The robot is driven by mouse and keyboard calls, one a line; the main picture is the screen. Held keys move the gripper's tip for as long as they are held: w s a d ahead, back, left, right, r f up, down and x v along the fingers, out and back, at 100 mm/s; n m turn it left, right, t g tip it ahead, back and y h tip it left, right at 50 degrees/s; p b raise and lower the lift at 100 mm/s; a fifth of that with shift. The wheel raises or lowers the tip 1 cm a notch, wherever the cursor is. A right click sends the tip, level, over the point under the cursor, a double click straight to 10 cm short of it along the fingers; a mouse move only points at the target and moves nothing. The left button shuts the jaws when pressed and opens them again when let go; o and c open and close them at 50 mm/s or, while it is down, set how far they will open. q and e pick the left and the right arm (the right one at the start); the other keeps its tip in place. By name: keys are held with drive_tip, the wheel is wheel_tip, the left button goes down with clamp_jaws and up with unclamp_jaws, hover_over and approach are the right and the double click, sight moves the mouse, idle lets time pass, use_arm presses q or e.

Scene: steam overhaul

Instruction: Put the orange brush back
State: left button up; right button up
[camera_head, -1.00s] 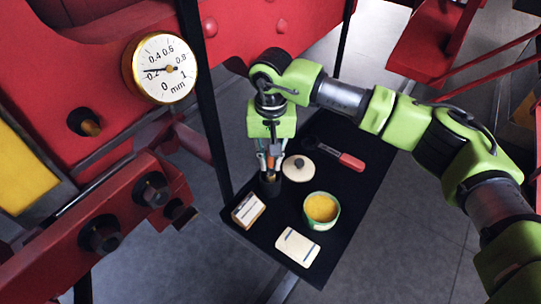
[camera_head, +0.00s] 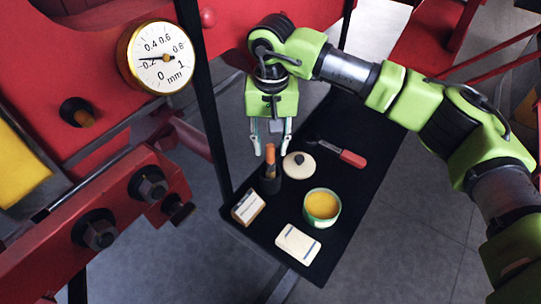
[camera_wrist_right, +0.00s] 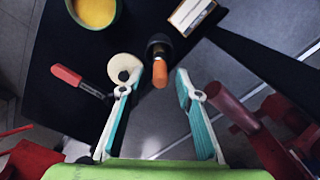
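The orange brush (camera_head: 270,157) stands upright in a dark cup (camera_head: 270,184) on the black tabletop, its orange end showing above the rim. In the right wrist view, the brush (camera_wrist_right: 160,74) and cup (camera_wrist_right: 157,44) lie just beyond the fingertips. My right gripper (camera_head: 272,149) is above and behind the cup. The brush's lower part is hidden in the cup. My left gripper is not in view.
Around the cup on the black table (camera_head: 350,130) are a cream knobbed lid (camera_head: 294,170), a red-handled tool (camera_head: 350,157), an open tin of yellow stuff (camera_head: 321,207), a small box (camera_head: 248,208) and a pale block (camera_head: 298,244). A dark post (camera_head: 205,110) and dial gauge (camera_head: 160,57) stand left.

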wheel_tip(320, 180, up, 8)
drive_tip(key=shift+f+b, duration=0.1)
drive_tip(key=shift+b, duration=0.75)
drive_tip(key=shift+s+f, duration=0.1)
